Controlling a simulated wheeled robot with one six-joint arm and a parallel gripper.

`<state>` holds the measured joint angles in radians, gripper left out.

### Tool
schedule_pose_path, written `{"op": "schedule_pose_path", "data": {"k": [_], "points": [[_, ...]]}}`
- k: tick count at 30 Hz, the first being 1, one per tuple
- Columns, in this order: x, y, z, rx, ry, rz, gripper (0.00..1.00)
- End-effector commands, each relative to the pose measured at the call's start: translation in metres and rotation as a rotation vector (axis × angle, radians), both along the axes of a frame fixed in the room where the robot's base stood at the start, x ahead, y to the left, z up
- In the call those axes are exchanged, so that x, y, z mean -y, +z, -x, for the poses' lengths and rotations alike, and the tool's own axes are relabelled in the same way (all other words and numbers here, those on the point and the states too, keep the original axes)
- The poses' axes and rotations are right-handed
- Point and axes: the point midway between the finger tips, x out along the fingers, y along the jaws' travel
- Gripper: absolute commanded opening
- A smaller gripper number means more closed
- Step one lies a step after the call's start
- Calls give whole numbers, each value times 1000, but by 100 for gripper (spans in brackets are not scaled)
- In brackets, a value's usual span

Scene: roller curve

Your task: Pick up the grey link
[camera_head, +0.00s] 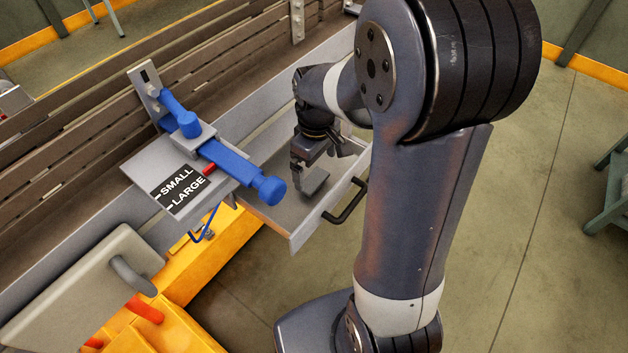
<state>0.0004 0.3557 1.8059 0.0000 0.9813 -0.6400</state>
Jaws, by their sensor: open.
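A small grey piece, which looks like the grey link (315,182), lies in an open grey drawer (296,234). My gripper (318,166) reaches down into the drawer, with its fingers apart, right at the grey piece. One finger stands at the left of the piece; the other is partly hidden by the wrist and arm. I cannot tell whether the fingers touch the piece. The gripper looks empty.
The drawer has a black handle (346,201) at its front. A blue lever device (232,165) on a plate marked SMALL and LARGE (182,187) stands close left of the gripper. Brown slats (70,110) run behind. A grey panel (75,290) is at lower left.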

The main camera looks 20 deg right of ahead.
Motion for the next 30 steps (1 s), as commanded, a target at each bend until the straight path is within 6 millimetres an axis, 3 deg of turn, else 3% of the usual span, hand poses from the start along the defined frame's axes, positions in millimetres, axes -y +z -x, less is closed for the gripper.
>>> {"op": "schedule_pose_path", "data": {"k": [16,25,30], "points": [[-3,-53,-6,-2,0,0,100],[-2,-58,-7,1,0,0,100],[-2,-58,-7,1,0,0,87]]}}
